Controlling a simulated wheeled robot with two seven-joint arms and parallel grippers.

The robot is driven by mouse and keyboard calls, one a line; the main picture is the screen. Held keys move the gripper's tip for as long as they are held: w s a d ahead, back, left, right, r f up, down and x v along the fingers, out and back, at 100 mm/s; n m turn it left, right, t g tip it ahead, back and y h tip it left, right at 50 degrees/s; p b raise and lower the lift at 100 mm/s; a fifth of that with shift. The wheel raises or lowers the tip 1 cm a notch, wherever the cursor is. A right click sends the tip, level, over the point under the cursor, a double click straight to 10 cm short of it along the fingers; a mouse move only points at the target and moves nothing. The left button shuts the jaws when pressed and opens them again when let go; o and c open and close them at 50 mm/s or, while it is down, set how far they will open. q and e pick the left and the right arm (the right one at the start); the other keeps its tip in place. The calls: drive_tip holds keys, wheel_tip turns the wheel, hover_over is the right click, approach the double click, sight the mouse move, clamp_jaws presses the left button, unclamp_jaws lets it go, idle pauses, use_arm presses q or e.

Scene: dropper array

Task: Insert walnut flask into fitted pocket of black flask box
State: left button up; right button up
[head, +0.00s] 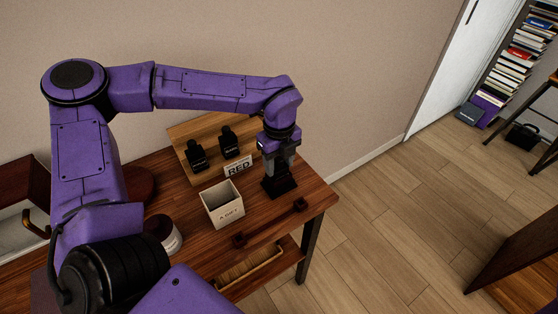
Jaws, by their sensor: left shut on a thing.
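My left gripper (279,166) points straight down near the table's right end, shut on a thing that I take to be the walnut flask. The flask itself cannot be made out; the fingers and the view from above hide it. A small black block (279,188), which looks like the black flask box, is on the table directly under the fingers. Its pocket is hidden, and I cannot tell how far the held thing is inside it. My right gripper is not in view.
A white open gift box (222,206) stands left of the black box. Behind are a RED sign (238,166) and two black bottles (229,143) on a wooden stand. A dark bar with knobbed ends (270,224) lies in front. A jar (168,240) is at left.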

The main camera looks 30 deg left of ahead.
use_arm(q)
drive_tip(key=o, duration=1)
drive_tip(key=shift+o, duration=0.2)
drive_tip(key=shift+r, duration=0.1)
